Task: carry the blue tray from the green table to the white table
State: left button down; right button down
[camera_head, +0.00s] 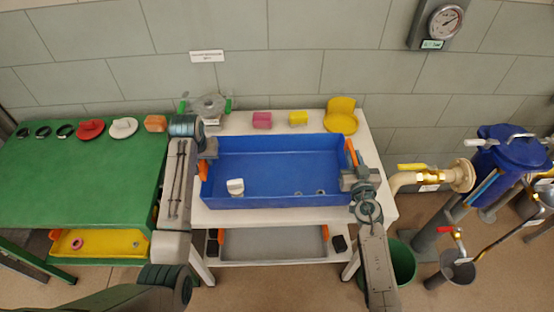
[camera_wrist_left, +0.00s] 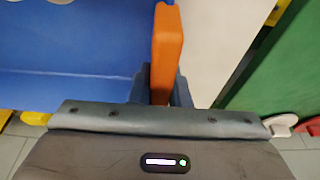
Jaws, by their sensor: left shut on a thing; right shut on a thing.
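The blue tray (camera_head: 272,160) is at the white table (camera_head: 225,215), level and over its top; I cannot tell whether it touches the surface. My left gripper (camera_head: 206,152) is shut on the tray's left orange handle, which shows in the left wrist view (camera_wrist_left: 167,50). My right gripper (camera_head: 354,172) is shut at the tray's right orange handle (camera_head: 350,150). The green table (camera_head: 70,190) stands to the left, with a gap of floor between the tables.
Behind the tray on the white table are a grey flanged part (camera_head: 211,107), a pink block (camera_head: 262,120), a yellow block (camera_head: 298,118) and a yellow object (camera_head: 342,113). A grey tray (camera_head: 270,243) sits on the lower shelf. Right are a green bucket (camera_head: 402,262) and a brass valve pipe (camera_head: 430,179).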

pick_arm(q)
jog(key=c, duration=1.4)
grip_release()
pick_arm(e)
jog(key=c, duration=1.4)
grip_release()
pick_arm(q)
jog(key=shift+o, duration=0.2)
jog(key=shift+s, duration=0.1)
pick_arm(e)
jog(key=shift+o, duration=0.2)
jog(key=shift+s, duration=0.1)
pick_arm(q)
jog(key=v, duration=1.1)
jog(key=shift+s+r, duration=0.1)
jog(key=shift+r, duration=0.4)
jog(key=shift+s, duration=0.1)
pick_arm(e)
jog(key=s, duration=1.2)
jog(key=shift+d, duration=0.35)
